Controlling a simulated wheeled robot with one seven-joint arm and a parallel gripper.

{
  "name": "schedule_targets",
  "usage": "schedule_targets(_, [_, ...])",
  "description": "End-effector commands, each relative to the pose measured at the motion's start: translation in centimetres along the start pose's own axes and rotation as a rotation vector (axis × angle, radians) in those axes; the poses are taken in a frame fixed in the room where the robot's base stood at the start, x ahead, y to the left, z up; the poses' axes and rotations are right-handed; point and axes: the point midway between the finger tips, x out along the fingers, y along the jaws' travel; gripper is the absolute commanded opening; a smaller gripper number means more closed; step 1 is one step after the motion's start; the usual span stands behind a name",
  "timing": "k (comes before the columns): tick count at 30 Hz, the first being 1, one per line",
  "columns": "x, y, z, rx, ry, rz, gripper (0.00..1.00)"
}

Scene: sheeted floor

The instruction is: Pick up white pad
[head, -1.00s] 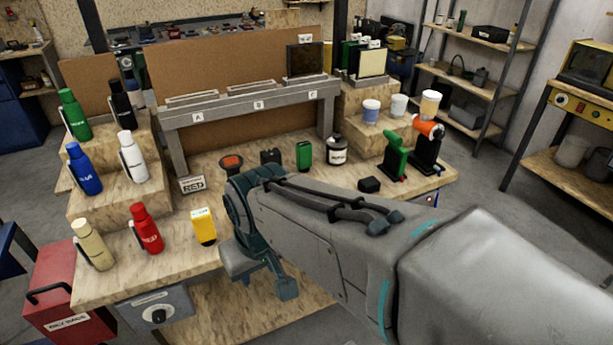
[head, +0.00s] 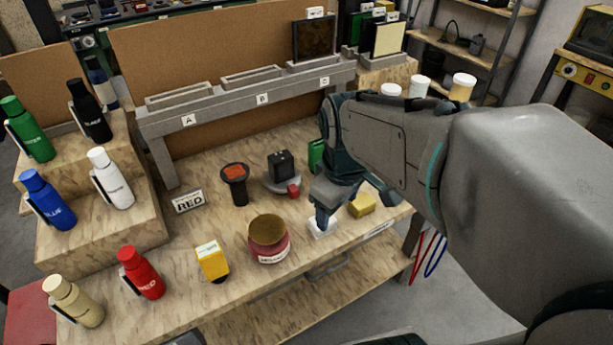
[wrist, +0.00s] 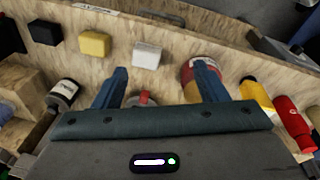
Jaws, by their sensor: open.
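The white pad (head: 322,229) lies flat on the bench near its front edge, partly covered by my gripper in the head view. In the wrist view the white pad (wrist: 147,55) shows whole, beyond the fingertips and between their lines, nearer the left finger. My gripper (wrist: 161,70) is open with nothing between its fingers. In the head view my gripper (head: 322,215) points down over the pad. I cannot tell the height left between fingertips and pad.
A yellow block (head: 361,205) lies right of the pad, and a dark red jar (head: 268,245) stands left of it. A black block on a grey scale (head: 281,183) is behind. A rack (head: 262,108) spans the back.

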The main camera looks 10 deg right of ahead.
Motion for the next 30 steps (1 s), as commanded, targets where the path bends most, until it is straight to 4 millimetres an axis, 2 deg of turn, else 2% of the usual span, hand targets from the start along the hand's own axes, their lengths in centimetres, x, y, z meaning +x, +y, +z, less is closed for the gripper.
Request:
schedule_targets(9, [2.1,3.3,-4.3,-0.702,-0.054,-0.086,0.66])
schedule_targets(15, [3.4,4.7,-6.3,-1.058,-0.043,-0.147,0.66])
schedule_targets(18, [3.7,5.1,-6.9,-1.168,-0.034,-0.166,0.66])
schedule_targets(23, [4.5,5.3,-7.3,-1.250,-0.026,-0.182,0.66])
schedule_targets(26, [5.8,5.1,-7.2,-1.259,-0.025,-0.184,0.66])
schedule_targets(30, [8.7,4.7,-6.7,-1.258,-0.026,-0.186,0.66])
